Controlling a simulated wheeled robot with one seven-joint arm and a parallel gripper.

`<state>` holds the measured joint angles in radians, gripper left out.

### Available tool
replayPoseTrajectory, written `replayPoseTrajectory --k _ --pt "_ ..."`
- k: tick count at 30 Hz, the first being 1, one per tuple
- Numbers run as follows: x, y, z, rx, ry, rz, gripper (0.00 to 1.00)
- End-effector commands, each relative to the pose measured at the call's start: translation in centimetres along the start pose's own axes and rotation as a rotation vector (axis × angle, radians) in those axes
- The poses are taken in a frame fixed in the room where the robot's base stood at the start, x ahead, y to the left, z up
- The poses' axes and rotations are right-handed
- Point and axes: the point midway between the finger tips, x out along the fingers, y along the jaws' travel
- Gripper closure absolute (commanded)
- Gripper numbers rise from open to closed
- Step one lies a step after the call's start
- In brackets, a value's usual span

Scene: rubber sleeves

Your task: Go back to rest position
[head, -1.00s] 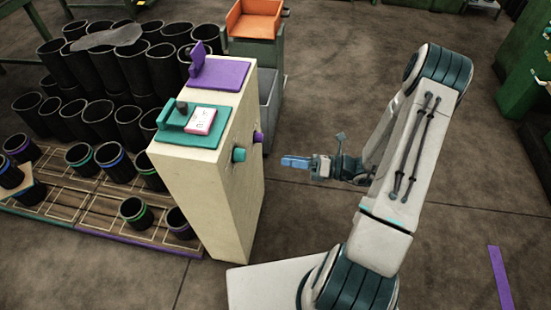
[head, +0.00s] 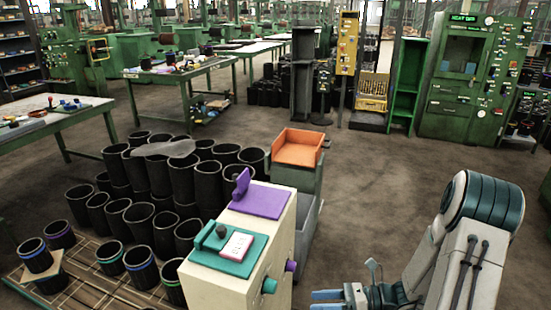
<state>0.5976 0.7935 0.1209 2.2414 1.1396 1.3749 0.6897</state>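My gripper (head: 326,301) is at the bottom edge of the head view, its blue fingers pointing left. A gap shows between the two fingers, and nothing is seen held in it; the lower finger is partly cut off by the frame. My arm is folded at the lower right. The gripper is to the right of the cream stand (head: 238,289), apart from it. The stand carries a teal plate (head: 222,262) with a white-and-pink card and a purple plate (head: 262,202), plus teal and purple side knobs.
Black rubber sleeves (head: 140,222) stand in several rows left of the stand; some with coloured bands are on a wooden pallet (head: 93,257). An orange tray (head: 298,148) tops a green-grey bin behind the stand. Floor (head: 375,200) right of it is clear. Green machines and tables are farther back.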

Motion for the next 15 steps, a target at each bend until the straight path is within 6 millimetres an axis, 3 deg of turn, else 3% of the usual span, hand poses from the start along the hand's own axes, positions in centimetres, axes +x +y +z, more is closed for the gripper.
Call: replayPoseTrajectory --k 6,15 --pt "0.6 5.2 1.8 -0.34 0.314 0.11 0.42" --pt "-0.5 10.8 3.2 -0.809 0.707 0.274 0.42"
